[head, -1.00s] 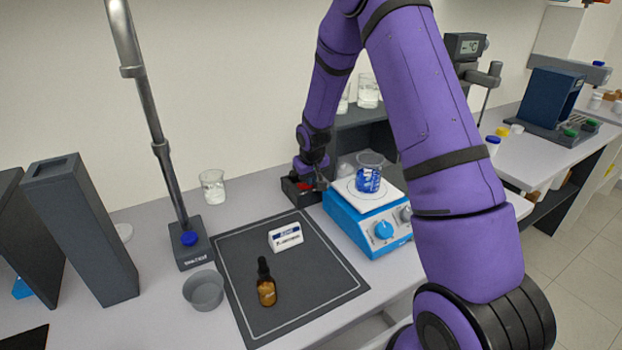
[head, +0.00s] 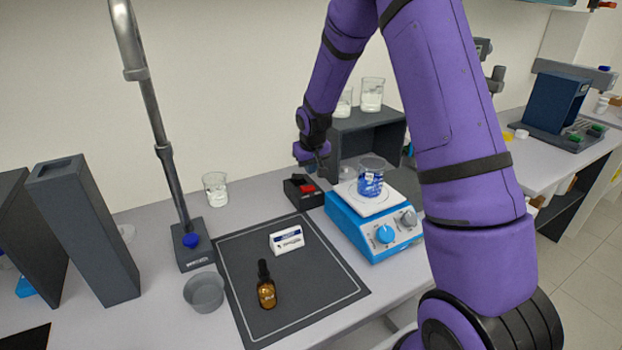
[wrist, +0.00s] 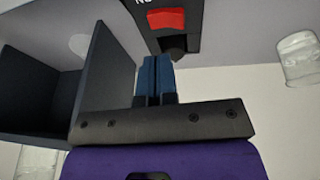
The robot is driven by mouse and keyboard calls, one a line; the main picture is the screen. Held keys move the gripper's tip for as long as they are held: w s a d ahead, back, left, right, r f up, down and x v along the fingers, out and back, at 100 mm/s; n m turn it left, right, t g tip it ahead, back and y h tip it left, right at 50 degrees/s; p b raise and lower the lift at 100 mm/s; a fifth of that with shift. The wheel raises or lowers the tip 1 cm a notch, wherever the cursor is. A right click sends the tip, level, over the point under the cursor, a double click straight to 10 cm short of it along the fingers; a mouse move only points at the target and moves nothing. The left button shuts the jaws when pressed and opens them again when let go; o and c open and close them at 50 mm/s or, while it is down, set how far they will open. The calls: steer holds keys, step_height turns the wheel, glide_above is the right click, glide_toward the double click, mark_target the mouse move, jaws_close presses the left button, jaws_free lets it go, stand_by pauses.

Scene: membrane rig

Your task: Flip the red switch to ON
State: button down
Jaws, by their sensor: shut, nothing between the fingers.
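The red switch (head: 307,188) sits on a small black box (head: 303,198) at the back of the bench, left of the blue stirrer. In the wrist view the red switch (wrist: 166,19) shows at the top centre on its black housing (wrist: 181,43), with part of a label cut off at the edge. My gripper (head: 318,168) is above the switch box in the head view, apart from it. In the wrist view my gripper (wrist: 157,62) is shut and empty, its blue fingers pointing toward the box. Whether the switch is at ON or OFF is too small to tell.
A blue hotplate stirrer (head: 378,228) with a beaker of blue content (head: 370,180) stands right of the box. A dark shelf (head: 372,135) is behind. A dark mat (head: 330,270) with a brown bottle (head: 266,290) and a white label block (head: 287,240) lies in front.

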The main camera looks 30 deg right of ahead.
step_height(320, 180, up, 8)
steer(key=s+d, duration=0.2)
steer(key=shift+s, duration=0.25)
stand_by(0.3)
steer(key=s+a+r+t, duration=0.1)
steer(key=s+a+r, duration=0.2)
steer(key=s+r, duration=0.5)
steer(key=s+a+r, duration=0.3)
steer(key=s+r, duration=0.5)
steer(key=s, duration=0.1)
steer(key=s+a+r, duration=0.1)
steer(key=s+a, duration=0.1)
steer(key=s, duration=0.7)
steer(key=s+a+r+y, duration=0.1)
steer(key=s+a+r, duration=0.1)
steer(key=s, duration=0.8)
steer(key=shift+t, duration=0.4)
